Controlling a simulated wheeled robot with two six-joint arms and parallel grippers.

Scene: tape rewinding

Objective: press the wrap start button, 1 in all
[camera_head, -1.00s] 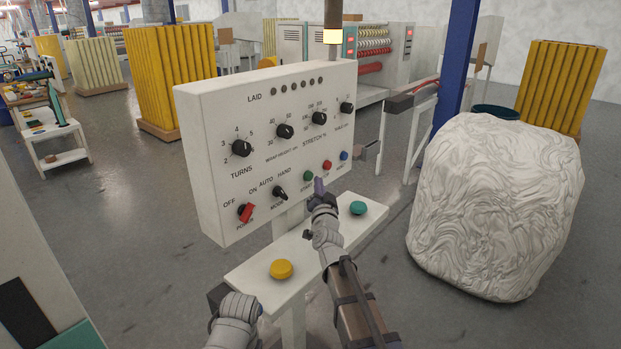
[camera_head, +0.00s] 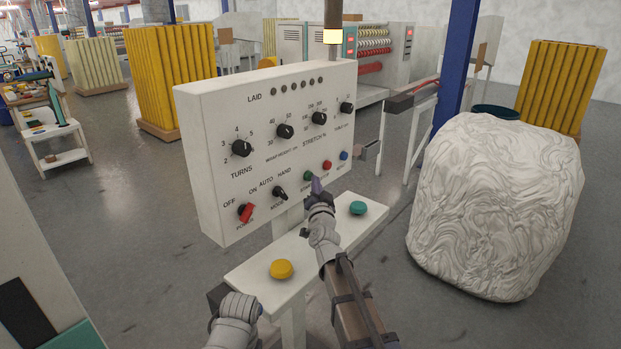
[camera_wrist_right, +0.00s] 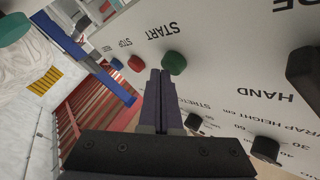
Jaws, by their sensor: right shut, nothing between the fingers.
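The start button is a green knob (camera_head: 308,176) low on the white control panel (camera_head: 262,108). It also shows in the right wrist view as a green button (camera_wrist_right: 174,63) beside the upside-down word START. My right gripper (camera_head: 316,184) is shut and empty, with its tips very close to the green button. In the right wrist view the closed fingers (camera_wrist_right: 161,74) end just beside it; I cannot tell whether they touch it. My left arm shows at the bottom, with a dark part that may be its gripper (camera_head: 217,296); its fingers cannot be made out.
A red button (camera_head: 327,165) and a blue button (camera_head: 344,155) sit right of the green one. Black dials and a red power switch (camera_head: 246,212) are on the panel. Below, a white shelf (camera_head: 258,293) carries yellow (camera_head: 281,269) and teal (camera_head: 358,208) buttons. A wrapped white bale (camera_head: 497,210) stands right.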

